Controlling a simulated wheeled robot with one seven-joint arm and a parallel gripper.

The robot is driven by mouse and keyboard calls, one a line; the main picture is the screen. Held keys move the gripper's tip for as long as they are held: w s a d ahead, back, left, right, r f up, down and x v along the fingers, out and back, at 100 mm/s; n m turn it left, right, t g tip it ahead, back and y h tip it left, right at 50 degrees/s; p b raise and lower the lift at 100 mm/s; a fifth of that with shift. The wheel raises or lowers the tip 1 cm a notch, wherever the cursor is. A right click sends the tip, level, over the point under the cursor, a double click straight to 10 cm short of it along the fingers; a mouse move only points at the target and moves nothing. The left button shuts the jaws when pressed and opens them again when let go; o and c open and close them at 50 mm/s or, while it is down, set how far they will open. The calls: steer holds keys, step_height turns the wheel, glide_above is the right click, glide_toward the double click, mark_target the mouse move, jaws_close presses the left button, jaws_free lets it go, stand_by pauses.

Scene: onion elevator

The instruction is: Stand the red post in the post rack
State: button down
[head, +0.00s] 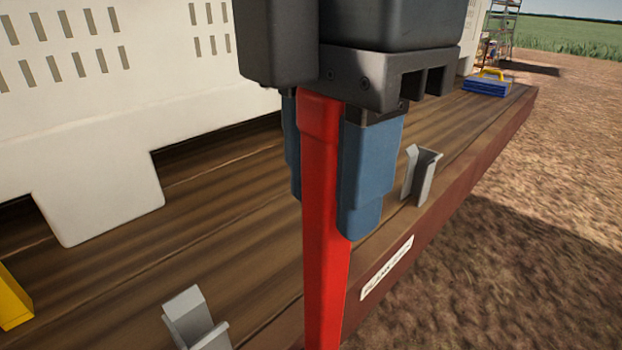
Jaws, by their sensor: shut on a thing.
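The red post (322,220) stands upright in the head view, close to the camera, and runs down out of the bottom edge. My gripper (343,205) is shut on the post near its top, with a blue finger on each side. The lower end of the post is outside the picture, so I cannot tell what it touches. Two grey metal brackets are fixed along the front edge of the wooden deck: a near bracket (196,318) left of the post and a far bracket (421,175) right of it. I cannot tell whether either belongs to the post rack.
The wooden deck (225,255) has a label (387,268) on its front face. A large white slotted crate (95,110) stands behind. A yellow object (12,300) lies at the left edge. A blue box (487,84) sits at the far end. Bare ground (510,230) lies right.

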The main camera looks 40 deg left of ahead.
mark_target(301, 226)
steer(key=shift+s+a+f+n+b, duration=0.2)
steer(key=shift+s+f+n+b, duration=0.9)
steer(key=shift+b, duration=1.25)
step_height(301, 226, down, 9)
steer(key=b, duration=0.2)
steer(key=shift+s, duration=0.25)
steer(key=shift+f, duration=0.15)
stand_by(0.3)
steer(key=c, duration=0.6)
jaws_free()
steer(key=shift+c, duration=0.2)
